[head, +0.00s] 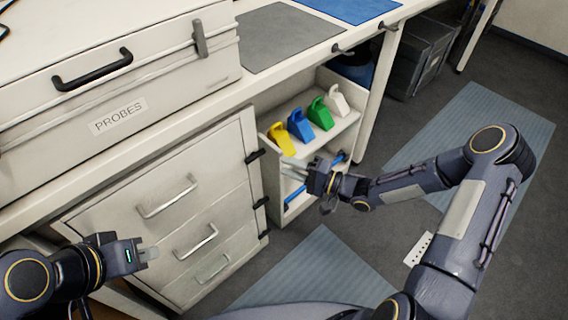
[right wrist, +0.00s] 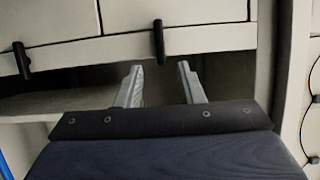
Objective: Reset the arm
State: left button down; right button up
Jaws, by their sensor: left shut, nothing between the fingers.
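My right gripper (head: 288,167) reaches in front of the open shelf unit (head: 272,205) under the bench. It is open and empty, and its two parted fingers also show in the right wrist view (right wrist: 160,82). In the head view its fingers overlap the area just below the yellow bottle-like item (head: 283,139). I cannot tell whether they touch the shelf. My left gripper (head: 150,254) is at the lower left in front of the drawer cabinet (head: 150,185). It is shut and holds nothing.
A blue (head: 300,125), a green (head: 320,113) and a white item (head: 337,100) stand beside the yellow one on the upper shelf. A case labelled PROBES (head: 190,75) lies on the bench. A grey-blue mat (head: 320,275) covers floor between my arms.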

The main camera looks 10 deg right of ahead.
dwell(0.4)
jog(key=w+d+r+n+h, duration=0.2)
jog(key=d+r+h, duration=0.1)
jog(key=d+h, duration=0.4)
jog(key=s+d+r+h, duration=0.7)
jog(key=s+d+r, duration=0.1)
jog(key=d, duration=0.2)
jog(key=s+a+r+n+g+y, duration=0.1)
jog(key=s+a+r+g, duration=0.1)
jog(key=s, duration=0.8)
jog(key=s+a+r+n+g+y, duration=0.1)
jog(key=s+a+r, duration=0.1)
jog(key=s, duration=0.8)
notch_tip(320, 180, up, 18)
jog(key=p, duration=1.9)
jog(key=shift+s+a+r+n+g, duration=0.2)
jog(key=shift+s+a+n+g, duration=0.1)
jog(key=shift+s+n, duration=0.15)
